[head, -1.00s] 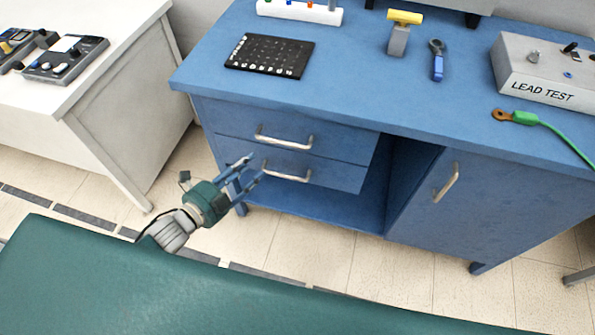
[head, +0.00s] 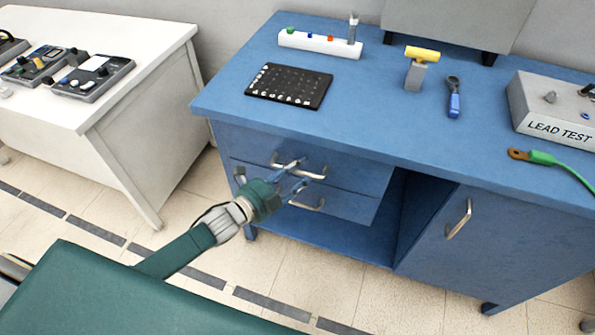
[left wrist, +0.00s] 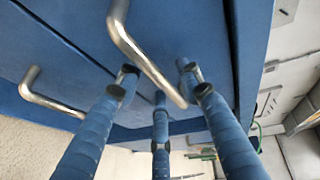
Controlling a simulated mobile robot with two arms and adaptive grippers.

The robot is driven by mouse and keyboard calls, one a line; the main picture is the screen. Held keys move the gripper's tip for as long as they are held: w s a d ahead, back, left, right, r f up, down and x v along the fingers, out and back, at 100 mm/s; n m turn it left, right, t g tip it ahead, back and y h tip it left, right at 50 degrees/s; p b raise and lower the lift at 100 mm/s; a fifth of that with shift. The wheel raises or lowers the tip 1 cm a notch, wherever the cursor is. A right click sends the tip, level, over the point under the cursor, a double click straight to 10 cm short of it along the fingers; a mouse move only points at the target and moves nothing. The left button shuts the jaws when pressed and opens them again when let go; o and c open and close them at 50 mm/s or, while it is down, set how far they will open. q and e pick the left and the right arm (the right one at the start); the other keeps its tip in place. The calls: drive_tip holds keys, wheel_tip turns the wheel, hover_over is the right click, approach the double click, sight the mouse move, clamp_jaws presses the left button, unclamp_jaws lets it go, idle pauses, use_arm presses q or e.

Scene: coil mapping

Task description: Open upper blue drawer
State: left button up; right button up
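The upper blue drawer (head: 352,174) is in the blue workbench and looks closed. Its silver bar handle (head: 316,174) is partly behind my left gripper (head: 298,172). The lower drawer (head: 350,207) below it has a similar handle (head: 308,206). My left gripper's blue fingers are spread apart at the upper handle. In the left wrist view, one handle (left wrist: 122,38) runs into the gap between the open fingers (left wrist: 160,82), and another handle (left wrist: 45,97) lies to the left, outside them. I cannot tell whether a finger touches the handle. My right gripper is not in view.
The blue benchtop (head: 400,120) overhangs the drawers. An open bay and a cupboard door with a handle (head: 459,219) are to the right. A white table (head: 150,105) stands to the left. Tiled floor is free between them.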

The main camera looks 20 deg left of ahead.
use_arm(q)
drive_tip(key=shift+c, duration=0.5)
clamp_jaws()
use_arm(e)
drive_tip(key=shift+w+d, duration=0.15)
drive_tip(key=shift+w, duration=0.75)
use_arm(q)
drive_tip(key=shift+s, duration=0.15)
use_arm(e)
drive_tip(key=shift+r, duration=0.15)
